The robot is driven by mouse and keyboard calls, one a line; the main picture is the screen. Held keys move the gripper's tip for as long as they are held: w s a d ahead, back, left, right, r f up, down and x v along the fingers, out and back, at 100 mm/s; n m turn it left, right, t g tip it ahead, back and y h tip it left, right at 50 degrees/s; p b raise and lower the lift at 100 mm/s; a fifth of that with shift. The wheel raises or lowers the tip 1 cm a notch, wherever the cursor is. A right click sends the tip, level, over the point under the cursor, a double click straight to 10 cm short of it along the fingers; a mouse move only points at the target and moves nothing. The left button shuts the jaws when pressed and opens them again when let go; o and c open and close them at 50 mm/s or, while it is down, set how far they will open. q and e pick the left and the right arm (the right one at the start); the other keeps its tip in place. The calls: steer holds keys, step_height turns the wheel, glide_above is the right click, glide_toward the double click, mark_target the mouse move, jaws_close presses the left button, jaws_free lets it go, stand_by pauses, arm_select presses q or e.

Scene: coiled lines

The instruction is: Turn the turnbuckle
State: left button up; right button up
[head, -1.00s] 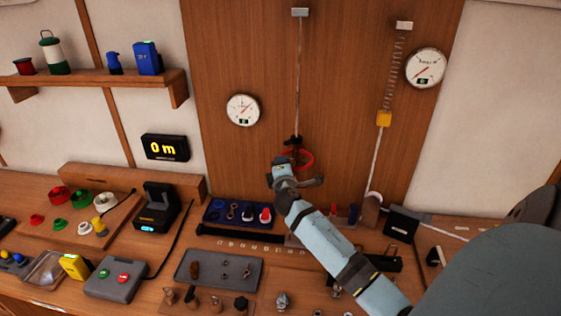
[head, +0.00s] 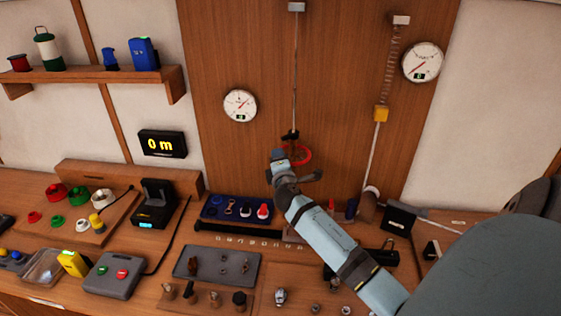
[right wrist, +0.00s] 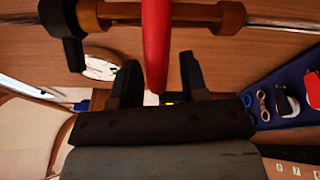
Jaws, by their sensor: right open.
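The turnbuckle hangs on the vertical line against the wood panel, mostly hidden by my right gripper in the head view. My right gripper (head: 279,156) is open. My left gripper is not in view.
A round gauge (head: 240,106) is left of the line; another (head: 422,62) is by a spring (head: 391,60) at right. Below are a blue tray (head: 212,212), a grey tray (head: 182,266) and a display reading 0 m (head: 162,144). The panel around the line is mostly clear.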

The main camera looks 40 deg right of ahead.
steer(key=shift+s+a+f, duration=0.1)
steer(key=shift+s+a, duration=0.15)
steer(key=shift+s, duration=0.05)
steer(key=b+v, duration=0.3)
steer(key=v, duration=1)
steer(key=shift+d, duration=0.1)
